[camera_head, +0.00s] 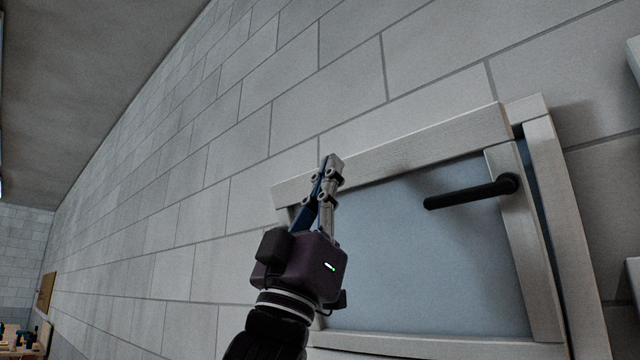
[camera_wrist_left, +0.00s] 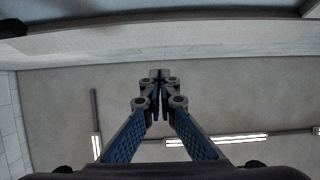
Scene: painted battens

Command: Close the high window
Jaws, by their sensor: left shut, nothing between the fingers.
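The window has a pale wooden sash (camera_head: 512,250) around a blue-grey pane (camera_head: 430,255). A black handle (camera_head: 470,191) on the sash's right stile points left. A narrow gap shows between that stile and the right upright of the pale outer frame (camera_head: 572,240), so the sash looks ajar. My left gripper (camera_head: 332,165) is shut and empty, pointing up in front of the window's upper left part. It hides some of the left side; I cannot tell if it touches. In the left wrist view its fingertips (camera_wrist_left: 160,76) meet. My right gripper is out of view.
A grey block wall (camera_head: 200,190) surrounds the window and runs away to the left. The grey ceiling (camera_head: 90,80) is above. A brown door (camera_head: 46,292) and cluttered table (camera_head: 20,338) are far off at lower left. Ceiling lights (camera_wrist_left: 215,139) show in the wrist view.

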